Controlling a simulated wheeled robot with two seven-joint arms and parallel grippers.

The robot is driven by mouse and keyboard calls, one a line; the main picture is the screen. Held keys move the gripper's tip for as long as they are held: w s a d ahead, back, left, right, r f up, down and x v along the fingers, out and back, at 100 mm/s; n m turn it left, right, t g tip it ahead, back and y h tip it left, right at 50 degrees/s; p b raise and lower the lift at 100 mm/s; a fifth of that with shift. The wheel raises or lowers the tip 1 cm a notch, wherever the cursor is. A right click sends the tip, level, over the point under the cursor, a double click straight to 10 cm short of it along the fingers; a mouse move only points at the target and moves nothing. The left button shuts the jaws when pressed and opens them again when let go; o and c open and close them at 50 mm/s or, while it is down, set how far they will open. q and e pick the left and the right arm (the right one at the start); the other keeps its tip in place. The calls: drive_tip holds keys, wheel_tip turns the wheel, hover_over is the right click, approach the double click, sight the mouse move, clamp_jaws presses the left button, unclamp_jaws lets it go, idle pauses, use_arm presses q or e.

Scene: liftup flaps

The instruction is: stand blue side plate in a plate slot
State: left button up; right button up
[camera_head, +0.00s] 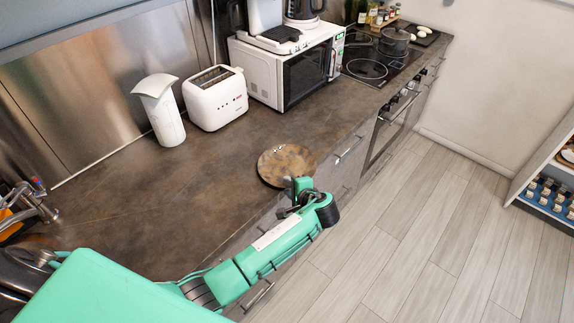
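A round plate (284,162) with a mottled brown surface is at the front edge of the dark counter, and I cannot tell whether it lies flat or is slightly raised. It does not look blue. My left gripper (301,187) is at the plate's near rim, at the counter's edge. Its fingers are small and partly hidden, so whether they are shut on the rim is unclear. No other plate and no plate slot show in this view. My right gripper is out of view.
On the counter (150,205) stand a white paper-towel-like holder (160,110), a white toaster (215,98) and a microwave (290,70). A pot (395,40) sits on the hob at the back. A sink tap (35,203) is at left. The counter's middle and the wooden floor are clear.

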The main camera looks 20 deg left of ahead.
use_arm(q)
clamp_jaws()
drive_tip(key=shift+r, duration=0.1)
idle(0.3)
